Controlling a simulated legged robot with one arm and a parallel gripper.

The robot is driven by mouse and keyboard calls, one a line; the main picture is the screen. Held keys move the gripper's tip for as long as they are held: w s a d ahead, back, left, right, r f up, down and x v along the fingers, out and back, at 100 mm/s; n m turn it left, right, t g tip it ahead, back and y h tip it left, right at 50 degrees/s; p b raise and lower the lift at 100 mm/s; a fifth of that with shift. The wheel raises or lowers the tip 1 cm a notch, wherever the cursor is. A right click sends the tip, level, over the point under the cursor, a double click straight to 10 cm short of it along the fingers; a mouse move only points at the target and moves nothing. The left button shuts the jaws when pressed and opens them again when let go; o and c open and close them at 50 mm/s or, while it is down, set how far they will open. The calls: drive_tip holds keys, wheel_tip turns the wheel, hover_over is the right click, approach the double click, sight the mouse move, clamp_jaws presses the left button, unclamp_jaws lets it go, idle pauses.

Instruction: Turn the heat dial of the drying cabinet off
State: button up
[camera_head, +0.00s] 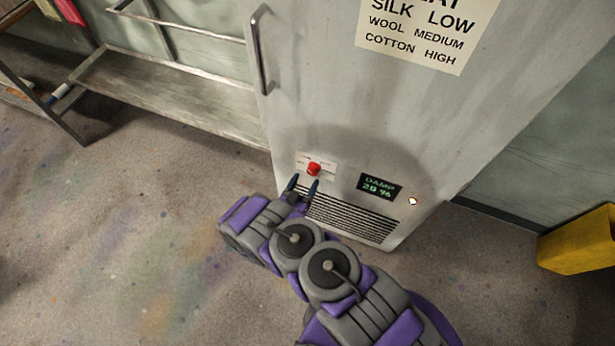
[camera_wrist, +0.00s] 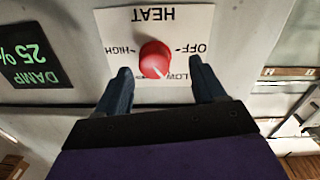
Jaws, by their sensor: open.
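The drying cabinet (camera_head: 300,110) is a tall grey metal box with a door handle. Its heat dial (camera_head: 313,169) is a small red knob on a white plate low on the front. In the wrist view, upside down, the dial (camera_wrist: 155,59) has a pale pointer line angled to the lower right, toward the LOW mark. The OFF mark (camera_wrist: 193,48) is at the right, HIGH at the left; the bottom of the plate is partly hidden. My gripper (camera_head: 302,186) is open just in front of and below the dial, its blue fingertips (camera_wrist: 161,72) either side of it, apparently not touching.
A lit damp display (camera_head: 380,187) and a small glowing light (camera_head: 413,201) sit right of the dial, with a vent grille (camera_head: 350,218) below. A rack with a low shelf (camera_head: 170,95) stands left. A yellow container (camera_head: 580,240) is at right. Floor at left is clear.

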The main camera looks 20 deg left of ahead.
sight(311, 174)
drive_tip(key=w, duration=0.1)
drive_tip(key=w+d, duration=0.1)
drive_tip(key=w, duration=0.1)
drive_tip(key=shift+w+d+r+b, duration=0.2)
drive_tip(key=shift+d+b, duration=0.1)
drive_tip(key=shift+d, duration=0.1)
drive_tip(key=shift+a+f, duration=0.15)
drive_tip(key=shift+a, duration=0.5)
drive_tip(key=shift+c, duration=0.4)
drive_tip(key=shift+d, duration=0.5)
drive_tip(key=c, duration=0.6)
drive_tip(key=shift+a, duration=0.2)
drive_tip(key=c, duration=0.4)
